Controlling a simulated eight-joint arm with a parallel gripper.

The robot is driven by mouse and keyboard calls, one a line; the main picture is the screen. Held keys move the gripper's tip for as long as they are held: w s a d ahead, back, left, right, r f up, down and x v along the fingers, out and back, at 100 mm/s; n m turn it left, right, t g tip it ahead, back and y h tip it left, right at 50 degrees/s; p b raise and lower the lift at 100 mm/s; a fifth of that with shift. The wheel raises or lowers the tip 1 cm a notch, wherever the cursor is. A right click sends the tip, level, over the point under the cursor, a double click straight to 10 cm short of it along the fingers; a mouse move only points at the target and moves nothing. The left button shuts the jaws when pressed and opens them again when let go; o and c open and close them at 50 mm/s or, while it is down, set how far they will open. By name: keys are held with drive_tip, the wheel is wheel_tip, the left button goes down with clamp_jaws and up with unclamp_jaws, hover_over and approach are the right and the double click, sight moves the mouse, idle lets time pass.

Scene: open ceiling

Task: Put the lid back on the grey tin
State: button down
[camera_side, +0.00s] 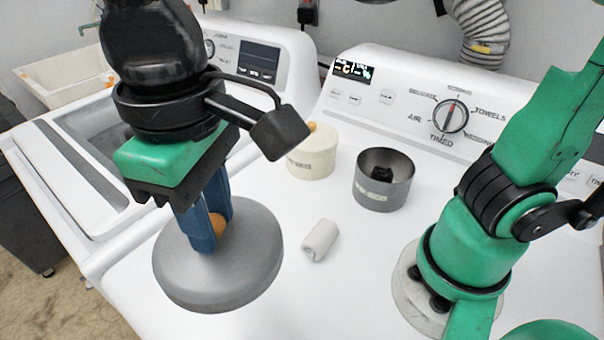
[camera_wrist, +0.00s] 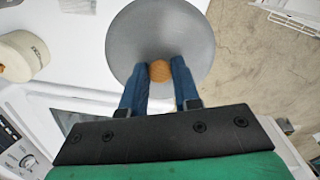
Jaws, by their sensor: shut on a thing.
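The grey lid (camera_side: 190,275) is a wide round disc with an orange-brown knob (camera_side: 217,224). My gripper (camera_side: 210,240) is shut on the knob, its blue fingers on either side of it. The wrist view also shows the lid (camera_wrist: 135,45), with the knob (camera_wrist: 160,71) between the fingertips (camera_wrist: 160,75). In the side view the lid is at the left front of the white dryer top; I cannot tell its exact height above it. The grey tin (camera_side: 384,192) stands open and upright to the right of the lid, with something dark inside.
A cream tin with a knobbed lid (camera_side: 311,155) stands left of the grey tin and also shows in the wrist view (camera_wrist: 22,58). A small white roll (camera_side: 320,240) lies in front of the grey tin. The dryer control panel (camera_side: 420,105) rises behind.

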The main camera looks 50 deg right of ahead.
drive_tip(key=w+d+f+m, duration=0.1)
drive_tip(key=w+d+m, duration=0.3)
drive_tip(key=d, duration=0.6)
drive_tip(key=w+d+f+m, duration=0.1)
drive_tip(key=d+m, duration=0.4)
drive_tip(key=d, duration=0.4)
drive_tip(key=s+d+f+m, duration=0.2)
drive_tip(key=s+d+m, duration=0.25)
drive_tip(key=d, duration=0.25)
drive_tip(key=s+d+f+m, duration=0.1)
drive_tip(key=s+d+m, duration=0.2)
drive_tip(key=d+m, duration=0.35)
drive_tip(key=shift+n, duration=0.7)
drive_tip(key=shift+s+d+f, duration=0.1)
drive_tip(key=shift+d+f, duration=0.05)
drive_tip(key=shift+f, duration=0.9)
drive_tip(key=shift+d+f, duration=0.2)
drive_tip(key=shift+f, duration=0.9)
drive_tip(key=shift+s+d+f, duration=0.1)
drive_tip(key=shift+d+f, duration=0.05)
drive_tip(key=shift+f, duration=0.9)
drive_tip(key=shift+f, duration=0.15)
drive_tip(key=shift+c, duration=0.4)
unclamp_jaws()
